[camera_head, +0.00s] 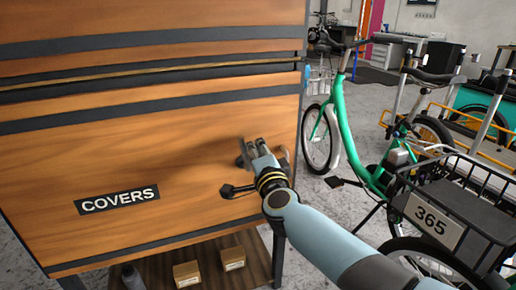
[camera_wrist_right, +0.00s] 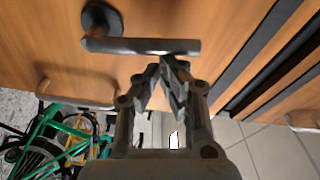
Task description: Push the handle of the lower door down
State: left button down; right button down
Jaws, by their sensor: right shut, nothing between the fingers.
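The lower door (camera_head: 110,160) is wooden, with dark bands and a "COVERS" sign. A black lever handle shows on it in the head view (camera_head: 236,190), partly hidden by my right arm. In the right wrist view the lever handle (camera_wrist_right: 150,46) runs across the top, with a round black base at its left end. My right gripper (camera_head: 252,152) is close to the door face, by the handle. Its fingertips (camera_wrist_right: 166,62) are shut together and empty, very close to the lever's free half. I cannot tell whether they touch it. My left gripper is not in view.
A U-shaped pull (camera_wrist_right: 75,97) sits near the door's edge. Two small boxes (camera_head: 187,273) lie on a shelf below. A green cargo bike (camera_head: 350,140) with a black rack (camera_head: 452,200) stands close on the right. Grey floor (camera_head: 375,97) shows behind it.

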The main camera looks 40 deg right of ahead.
jog(key=shift+a, duration=0.1)
jog(key=a+f+n, duration=0.1)
jog(key=a+n, duration=0.1)
jog(key=n, duration=0.3)
jog(key=w+a+f+n+t+y+p, duration=0.1)
jog(key=a+n, duration=0.2)
jog(key=n, duration=0.2)
jog(key=a+f+n, duration=0.2)
jog(key=n, duration=0.3)
jog(key=shift+w+a+t+y, duration=0.2)
jog(key=shift+w+t+y, duration=0.2)
dwell(0.4)
jog(key=r+p, duration=0.2)
jog(key=w+r+p, duration=0.1)
jog(key=r+p, duration=0.1)
jog(key=shift+d+r, duration=0.1)
jog(key=shift+r, duration=0.25)
jog(key=f+v, duration=0.1)
jog(key=v, duration=0.9)
jog(key=shift+s, duration=0.1)
